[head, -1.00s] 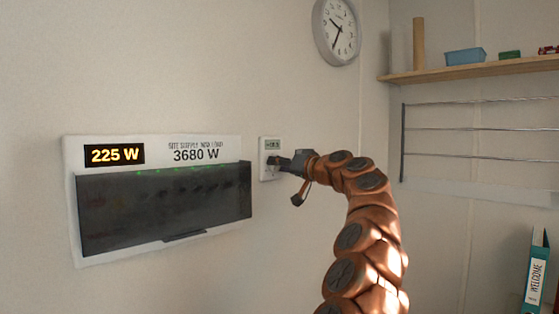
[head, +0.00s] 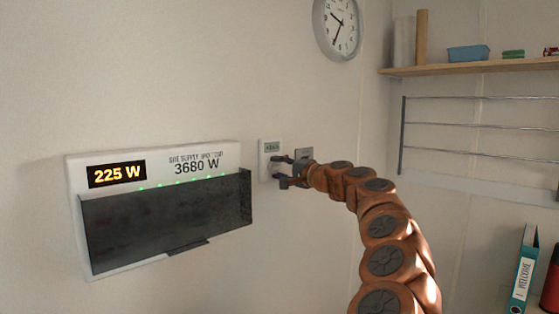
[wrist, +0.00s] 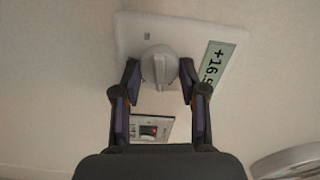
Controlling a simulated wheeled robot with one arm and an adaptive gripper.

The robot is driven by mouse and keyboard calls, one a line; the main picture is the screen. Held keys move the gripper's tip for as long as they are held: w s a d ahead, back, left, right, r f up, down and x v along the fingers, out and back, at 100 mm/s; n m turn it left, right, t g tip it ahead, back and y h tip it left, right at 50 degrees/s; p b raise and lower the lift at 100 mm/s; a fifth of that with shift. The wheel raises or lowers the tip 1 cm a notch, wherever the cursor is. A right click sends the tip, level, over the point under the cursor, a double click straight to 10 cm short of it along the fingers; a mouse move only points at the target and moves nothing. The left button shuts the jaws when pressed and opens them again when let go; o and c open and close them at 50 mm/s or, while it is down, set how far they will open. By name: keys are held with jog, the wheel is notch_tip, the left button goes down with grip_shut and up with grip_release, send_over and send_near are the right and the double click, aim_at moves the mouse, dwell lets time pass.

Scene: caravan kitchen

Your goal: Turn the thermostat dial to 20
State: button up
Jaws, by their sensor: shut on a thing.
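The white thermostat (head: 264,150) is on the wall right of the power panel. In the wrist view its grey round dial (wrist: 158,66) with a raised grip bar sits in the middle of the thermostat plate (wrist: 190,32). Its display (wrist: 214,66) shows sideways as about +16.5, the last digit partly hidden. My gripper (wrist: 160,80) is shut on the dial, one finger on each side. In the head view my gripper (head: 279,172) reaches the thermostat's lower part from the right, and its fingers hide the dial.
A small switch plate (head: 304,153) is on the wall close behind my gripper; it shows a red mark in the wrist view (wrist: 150,130). The power panel (head: 160,150) with its dark cover stands left. A clock (head: 337,27), a shelf (head: 470,67) and a wire rack (head: 480,127) are around.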

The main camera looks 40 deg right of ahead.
jog(key=m+p, duration=0.2)
jog(key=m, duration=0.1)
jog(key=m+p, duration=0.1)
jog(key=p, duration=0.1)
jog(key=shift+r+m, duration=0.25)
jog(key=shift+m, duration=0.05)
jog(key=shift+f+m+p, duration=0.25)
jog(key=shift+m+p, duration=1)
jog(key=shift+m, duration=0.25)
jog(key=shift+f, duration=0.1)
jog(key=o, duration=1.1)
jog(key=shift+s, duration=0.1)
jog(key=s, duration=1.1)
jog(key=shift+s+a, duration=0.15)
jog(key=shift+s, duration=0.25)
jog(key=shift+f, duration=0.1)
